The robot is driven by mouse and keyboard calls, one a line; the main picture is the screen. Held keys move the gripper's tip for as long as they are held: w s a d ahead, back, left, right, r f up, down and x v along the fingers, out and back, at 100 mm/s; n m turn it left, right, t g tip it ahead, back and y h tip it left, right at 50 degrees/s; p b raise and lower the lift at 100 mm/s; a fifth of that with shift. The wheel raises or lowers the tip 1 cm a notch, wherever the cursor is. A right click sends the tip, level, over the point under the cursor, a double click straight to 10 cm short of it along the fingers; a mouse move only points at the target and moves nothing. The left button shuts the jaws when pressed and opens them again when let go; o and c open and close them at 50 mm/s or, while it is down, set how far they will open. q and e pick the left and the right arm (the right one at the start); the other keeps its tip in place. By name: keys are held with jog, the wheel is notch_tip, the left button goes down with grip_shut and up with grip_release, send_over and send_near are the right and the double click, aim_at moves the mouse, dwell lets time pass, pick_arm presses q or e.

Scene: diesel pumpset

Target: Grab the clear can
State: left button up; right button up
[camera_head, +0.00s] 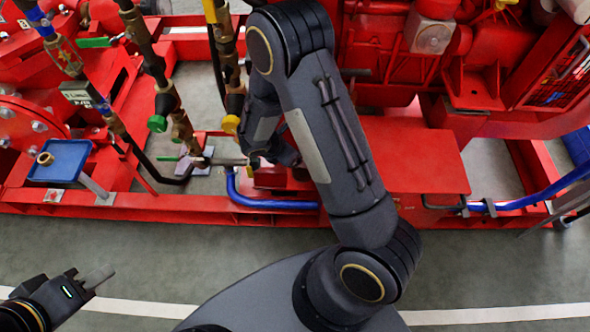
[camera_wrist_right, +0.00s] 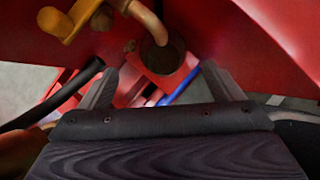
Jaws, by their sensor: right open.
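Beyond the fingers are a red bracket with a round opening (camera_wrist_right: 162,58) and a bent pipe. In the head view my right arm reaches forward over the machine, and its gripper (camera_head: 233,162) is partly hidden by the arm, low by the red base frame. My left gripper (camera_head: 98,279) is at the lower left over the floor, seen nearly edge-on, apart from everything.
A blue tray (camera_head: 60,160) with a small brass ring (camera_head: 45,158) stands at the left. Upright pipes with valves (camera_head: 165,95), a blue hose (camera_head: 270,203) and a red box (camera_head: 412,165) crowd the pumpset. A yellow handle (camera_wrist_right: 58,24) hangs near my right gripper. The front floor is clear.

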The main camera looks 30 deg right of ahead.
jog(key=s+b+x, duration=0.1)
jog(key=b+x, duration=0.2)
jog(key=x, duration=0.4)
jog(key=shift+w, duration=0.25)
jog(key=shift+a, duration=0.1)
jog(key=c, duration=1.5)
jog(key=shift+c, duration=0.2)
jog(key=shift+r, duration=0.1)
